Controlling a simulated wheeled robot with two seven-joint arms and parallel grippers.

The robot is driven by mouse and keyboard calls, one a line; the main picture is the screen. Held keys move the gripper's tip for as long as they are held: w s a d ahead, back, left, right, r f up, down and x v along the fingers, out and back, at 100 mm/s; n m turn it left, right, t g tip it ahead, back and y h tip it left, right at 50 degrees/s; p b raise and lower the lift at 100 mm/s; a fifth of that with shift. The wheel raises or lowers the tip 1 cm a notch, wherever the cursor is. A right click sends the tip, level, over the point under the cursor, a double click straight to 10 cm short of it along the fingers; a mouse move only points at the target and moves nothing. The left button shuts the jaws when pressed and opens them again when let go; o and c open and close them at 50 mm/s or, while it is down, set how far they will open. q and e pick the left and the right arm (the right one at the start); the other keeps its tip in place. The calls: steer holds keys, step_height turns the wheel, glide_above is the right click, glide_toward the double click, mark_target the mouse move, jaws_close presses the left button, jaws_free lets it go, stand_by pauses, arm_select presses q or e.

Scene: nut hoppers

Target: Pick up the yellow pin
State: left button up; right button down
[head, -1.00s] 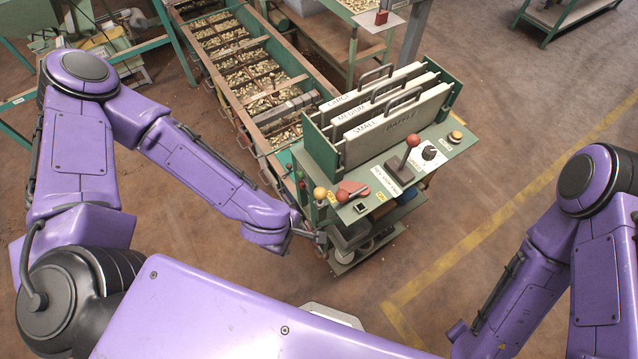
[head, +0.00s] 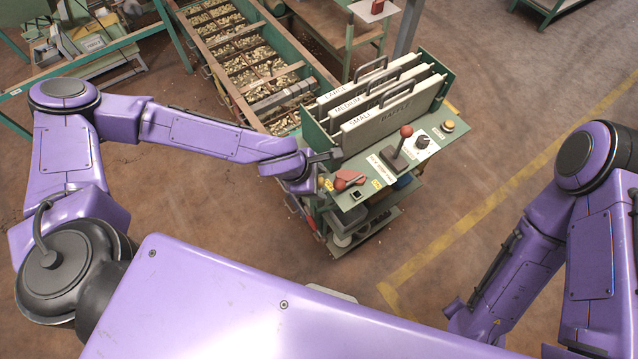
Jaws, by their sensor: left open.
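A small yellow spot, which I take for the yellow pin's knob (head: 328,184), shows at the left front corner of the green control panel (head: 357,204). It is small and partly hidden by my left gripper, so its shaft cannot be made out. My left gripper (head: 328,156) is open, just above and behind that corner, close to the end of the baffle rack. I see nothing between its fingers, but they are small in the view. My right gripper is out of view; only my right arm shows.
Upright baffle plates (head: 400,118) with handles stand behind. A long hopper trough (head: 240,62) with nuts lies beyond. The floor at right is open.

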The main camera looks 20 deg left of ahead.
arm_select(q)
steer(key=shift+w+f, duration=0.1)
steer(key=shift+f, duration=0.15)
steer(key=c, duration=1.1)
